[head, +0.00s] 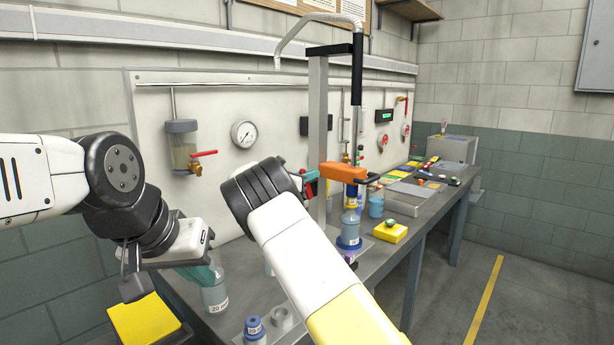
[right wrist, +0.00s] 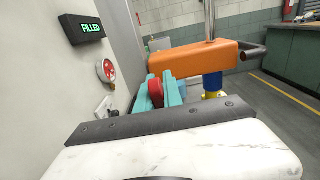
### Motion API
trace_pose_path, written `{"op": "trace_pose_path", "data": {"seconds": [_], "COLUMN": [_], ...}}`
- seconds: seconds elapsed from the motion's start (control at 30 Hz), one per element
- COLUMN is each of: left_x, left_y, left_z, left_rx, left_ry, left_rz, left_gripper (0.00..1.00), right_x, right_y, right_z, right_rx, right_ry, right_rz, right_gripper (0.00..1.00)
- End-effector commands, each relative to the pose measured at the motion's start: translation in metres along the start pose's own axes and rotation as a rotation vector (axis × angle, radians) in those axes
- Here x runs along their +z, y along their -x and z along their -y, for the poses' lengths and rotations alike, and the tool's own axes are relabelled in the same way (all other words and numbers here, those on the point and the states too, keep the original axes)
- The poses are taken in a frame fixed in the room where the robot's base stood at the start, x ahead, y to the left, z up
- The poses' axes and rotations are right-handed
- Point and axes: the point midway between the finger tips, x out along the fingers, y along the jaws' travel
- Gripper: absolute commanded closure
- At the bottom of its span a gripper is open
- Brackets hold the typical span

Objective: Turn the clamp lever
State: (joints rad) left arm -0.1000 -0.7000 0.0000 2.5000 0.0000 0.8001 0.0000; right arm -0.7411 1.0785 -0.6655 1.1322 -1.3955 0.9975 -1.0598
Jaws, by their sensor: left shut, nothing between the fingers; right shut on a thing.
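The red clamp lever (right wrist: 155,90) sits between the teal fingers of my right gripper (right wrist: 163,90) in the right wrist view. The right gripper is shut on it. The lever is at the left end of the orange clamp body (right wrist: 195,58), which also shows in the head view (head: 343,173) on the upright stand. A bottle with a blue base (head: 349,228) stands below the orange body. My left gripper (head: 208,274) is shut and empty at the lower left, its teal fingers close to a clear labelled bottle (head: 214,294); whether they touch is unclear.
A white wall panel holds a gauge (head: 244,134), a red-handled valve (head: 197,160) and a sign reading FILLED (right wrist: 82,29). A yellow block (head: 390,232) and several items stand along the bench. Small blue and grey parts (head: 254,328) lie near the front. The floor at right is clear.

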Motion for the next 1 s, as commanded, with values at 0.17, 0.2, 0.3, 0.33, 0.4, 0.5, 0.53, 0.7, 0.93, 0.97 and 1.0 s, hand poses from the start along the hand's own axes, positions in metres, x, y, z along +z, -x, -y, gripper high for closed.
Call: {"op": "trace_pose_path", "data": {"seconds": [0.17,0.2,0.3,0.33,0.4,0.5,0.53,0.7,0.93,0.97,1.0], "left_x": [0.0,0.0,0.0,0.0,0.0,0.0,0.0,0.0,0.0,0.0,0.0], "left_y": [0.0,0.0,0.0,0.0,0.0,0.0,0.0,0.0,0.0,0.0,0.0], "left_z": [0.0,0.0,0.0,0.0,0.0,0.0,0.0,0.0,0.0,0.0,0.0], "left_rx": [0.0,0.0,0.0,0.0,0.0,0.0,0.0,0.0,0.0,0.0,0.0], "left_ry": [0.0,0.0,0.0,0.0,0.0,0.0,0.0,0.0,0.0,0.0,0.0], "left_rz": [0.0,0.0,0.0,0.0,0.0,0.0,0.0,0.0,0.0,0.0,0.0], "left_gripper": [1.0,1.0,1.0,1.0,1.0,1.0,1.0,1.0,1.0,1.0,1.0], "right_x": [0.0,0.0,0.0,0.0,0.0,0.0,0.0,0.0,0.0002,0.0004,0.0005], "right_y": [0.0003,0.0004,0.0004,0.0004,0.0004,0.0005,0.0005,0.0005,-0.0001,-0.0012,-0.0033], "right_z": [-0.0004,-0.0004,-0.0005,-0.0005,-0.0005,-0.0005,-0.0005,-0.0006,-0.0004,-0.0002,0.0004], "right_rx": [0.001,0.001,0.001,0.001,0.001,0.001,0.001,0.001,0.001,0.0,-0.002], "right_ry": [0.0,0.0,0.0,0.0,0.0,0.0,0.0,0.0,-0.001,-0.002,-0.002], "right_rz": [0.0,0.0,0.0,0.0,0.0,0.0,0.0,0.0,-0.005,-0.014,-0.034], "right_gripper": [1.0,1.0,1.0,1.0,1.0,1.0,1.0,1.0,1.0,1.0,1.0]}}
